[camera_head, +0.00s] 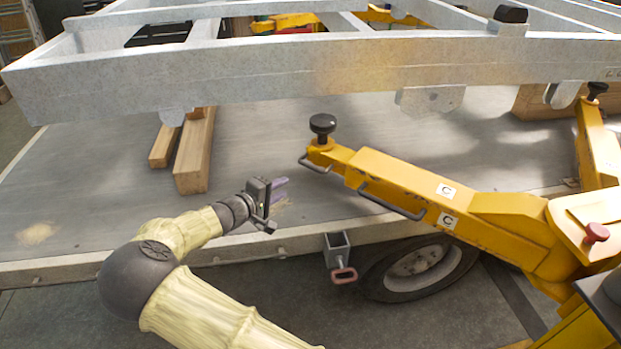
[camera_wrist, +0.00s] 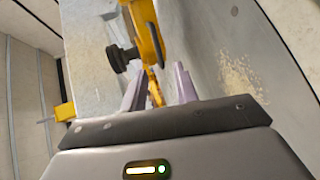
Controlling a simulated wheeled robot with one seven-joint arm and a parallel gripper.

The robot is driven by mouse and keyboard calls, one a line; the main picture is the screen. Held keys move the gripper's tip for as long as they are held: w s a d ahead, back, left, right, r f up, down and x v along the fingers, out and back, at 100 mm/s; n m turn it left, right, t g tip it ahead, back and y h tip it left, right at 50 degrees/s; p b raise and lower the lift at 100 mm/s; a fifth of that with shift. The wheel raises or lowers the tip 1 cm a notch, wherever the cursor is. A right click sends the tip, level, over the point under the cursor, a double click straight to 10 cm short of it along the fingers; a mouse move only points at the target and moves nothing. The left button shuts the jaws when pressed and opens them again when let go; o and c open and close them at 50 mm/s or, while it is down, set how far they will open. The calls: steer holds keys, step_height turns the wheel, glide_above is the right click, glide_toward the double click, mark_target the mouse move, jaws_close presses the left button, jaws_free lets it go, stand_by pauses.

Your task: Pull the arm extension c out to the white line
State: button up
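The arm extension c is the yellow beam (camera_head: 395,180) marked with white "C" labels. It has a black knob (camera_head: 322,125) on its outer end, a small handle (camera_head: 314,165) at the tip and a longer bar handle (camera_head: 390,202) along its side. My gripper (camera_head: 281,188) is left of the tip and apart from it. In the wrist view my gripper (camera_wrist: 158,88) has its two pale purple fingers spread with nothing held between them. The black knob (camera_wrist: 122,57) and yellow beam (camera_wrist: 147,30) show just beyond the fingers. I cannot make out the white line.
A galvanised trailer frame (camera_head: 250,75) spans above the grey platform (camera_head: 100,160). Wooden blocks (camera_head: 195,155) lie on the platform at left. A square socket with a red-handled pin (camera_head: 343,274) and a wheel (camera_head: 420,268) are below its edge.

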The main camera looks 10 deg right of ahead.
mark_target(311, 167)
steer(key=shift+w+a+r+t, duration=0.1)
steer(key=shift+w+a+t, duration=0.1)
steer(key=shift+a, duration=0.2)
steer(key=shift+w+a+r+t, duration=0.1)
steer(key=shift+a+t, duration=0.1)
steer(key=shift+a, duration=0.15)
steer(key=x, duration=1.7)
steer(key=shift+w+d+f, duration=0.1)
steer(key=shift+w+d, duration=0.05)
steer(key=shift+d, duration=0.05)
jaws_close()
